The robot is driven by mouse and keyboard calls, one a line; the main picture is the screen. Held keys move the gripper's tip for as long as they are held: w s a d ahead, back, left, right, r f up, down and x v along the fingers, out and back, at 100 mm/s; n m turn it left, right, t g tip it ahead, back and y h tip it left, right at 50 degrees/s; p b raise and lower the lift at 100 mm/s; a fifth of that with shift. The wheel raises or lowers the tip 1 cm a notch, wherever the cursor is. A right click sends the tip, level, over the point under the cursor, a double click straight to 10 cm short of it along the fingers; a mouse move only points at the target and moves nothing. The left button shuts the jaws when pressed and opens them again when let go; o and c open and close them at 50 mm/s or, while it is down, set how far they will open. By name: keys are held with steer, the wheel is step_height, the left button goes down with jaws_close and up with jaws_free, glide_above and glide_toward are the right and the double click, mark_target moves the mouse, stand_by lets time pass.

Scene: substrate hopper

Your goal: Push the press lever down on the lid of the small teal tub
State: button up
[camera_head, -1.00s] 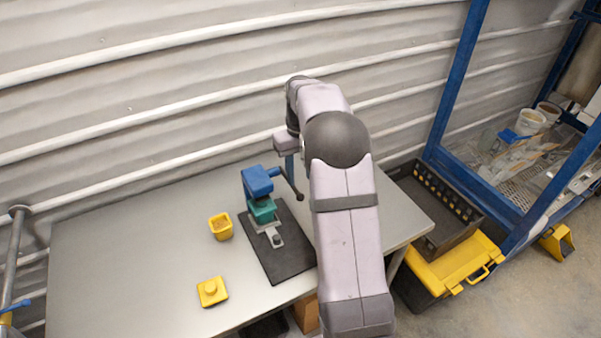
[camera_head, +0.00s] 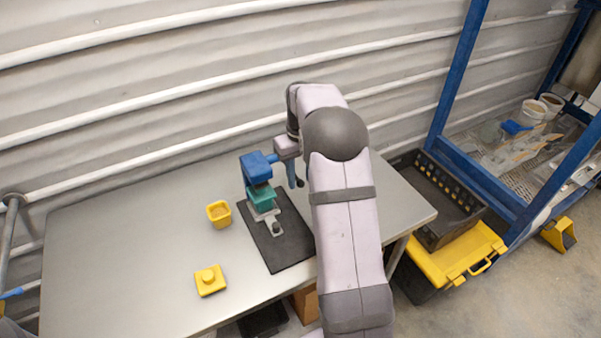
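The small teal tub (camera_head: 262,198) stands upright in a bench press, under its blue head (camera_head: 256,167). I cannot tell whether the head touches the tub's lid. The press lever comes out of the right side of the head; its dark knob (camera_head: 300,183) shows lower right, and my gripper hides much of the lever between. My gripper (camera_head: 291,174), with blue fingers pointing down, is right of the press head, at the lever and close to its knob. Contact is not clear, and the finger opening cannot be made out.
The press stands on a dark mat (camera_head: 286,252) on the grey table (camera_head: 130,250). A black crate (camera_head: 440,205) and a yellow-lidded box (camera_head: 455,262) stand beyond the table's right edge.

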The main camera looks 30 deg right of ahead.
steer(key=shift+f+b, duration=0.55)
steer(key=shift+f, duration=0.8)
steer(key=shift+c, duration=0.3)
steer(key=c, duration=0.5)
